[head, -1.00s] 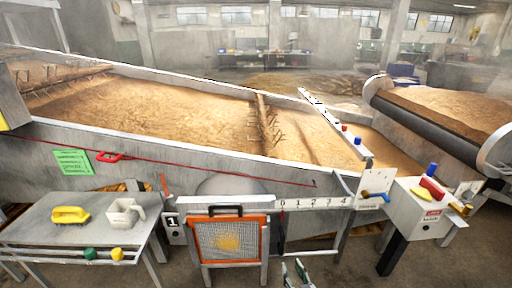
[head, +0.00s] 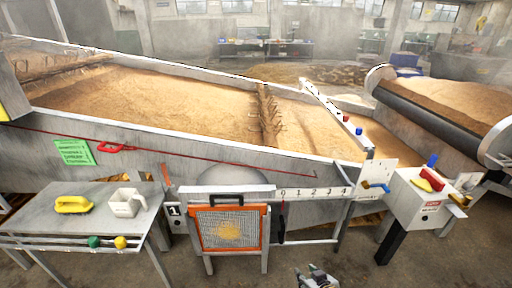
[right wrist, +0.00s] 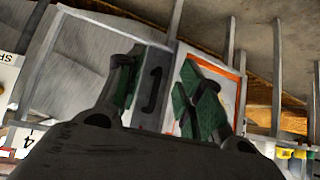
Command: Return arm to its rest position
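My right gripper (head: 316,272) shows only in part at the bottom edge of the head view, low in front of the stand with the orange-framed mesh screen (head: 229,228). It touches nothing there that I can see. In the right wrist view the same gripper (right wrist: 160,75) has its two green-padded fingers apart, with nothing held between them. A dark handle (right wrist: 153,82) shows behind the gap. My left gripper is in neither view.
A large grain trough (head: 180,150) spans the middle. A grey side table (head: 45,213) at left holds a yellow brush (head: 73,204) and a white jug (head: 125,203). A white control box (head: 418,203) stands at right. Bare floor (head: 365,270) lies around my right gripper.

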